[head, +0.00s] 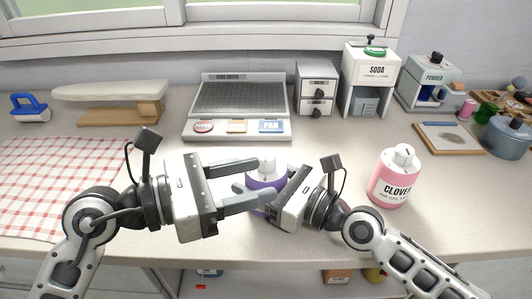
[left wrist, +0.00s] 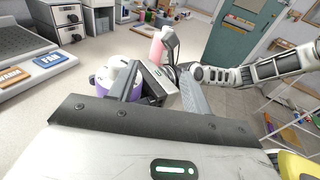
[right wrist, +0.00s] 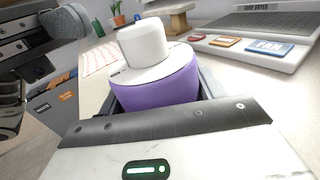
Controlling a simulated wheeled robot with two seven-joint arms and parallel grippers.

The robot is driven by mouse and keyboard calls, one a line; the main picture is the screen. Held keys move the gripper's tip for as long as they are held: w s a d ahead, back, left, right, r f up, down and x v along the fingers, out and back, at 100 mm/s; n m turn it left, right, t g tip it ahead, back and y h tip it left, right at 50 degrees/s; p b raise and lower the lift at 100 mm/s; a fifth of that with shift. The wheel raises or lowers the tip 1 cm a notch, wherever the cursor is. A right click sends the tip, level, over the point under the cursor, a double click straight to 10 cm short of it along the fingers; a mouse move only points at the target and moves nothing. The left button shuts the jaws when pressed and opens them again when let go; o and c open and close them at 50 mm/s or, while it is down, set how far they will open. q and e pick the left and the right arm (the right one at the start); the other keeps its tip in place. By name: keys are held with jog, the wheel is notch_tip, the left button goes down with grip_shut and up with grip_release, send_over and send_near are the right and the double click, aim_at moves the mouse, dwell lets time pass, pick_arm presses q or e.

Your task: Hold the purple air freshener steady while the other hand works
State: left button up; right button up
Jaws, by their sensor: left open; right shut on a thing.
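The purple air freshener (head: 266,178) stands upright on the counter in the middle of the head view, with a white top and a white cap. My right gripper (head: 275,193) is shut on its purple body from the right. The right wrist view shows the purple body (right wrist: 158,90) between the fingers, under the white cap. My left gripper (head: 258,183) is open, its two fingers pointing at the air freshener from the left. In the left wrist view the air freshener (left wrist: 104,82) shows beyond the left finger. Part of its body is hidden by the grippers.
A pink clover container (head: 392,180) stands to the right. A dryer tray (head: 237,98) with labelled buttons is behind. A checkered cloth (head: 50,185) lies at left.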

aim_at(266, 155)
pick_arm(q)
jog(key=a+f+n+t+y, duration=0.2)
jog(key=a+n+t, duration=0.2)
jog(key=a+t, duration=0.15)
jog(key=x, duration=1)
jog(key=shift+w+d+r, duration=0.15)
jog(key=shift+w+d, duration=0.1)
jog(key=shift+d, duration=0.1)
jog(key=c, duration=1)
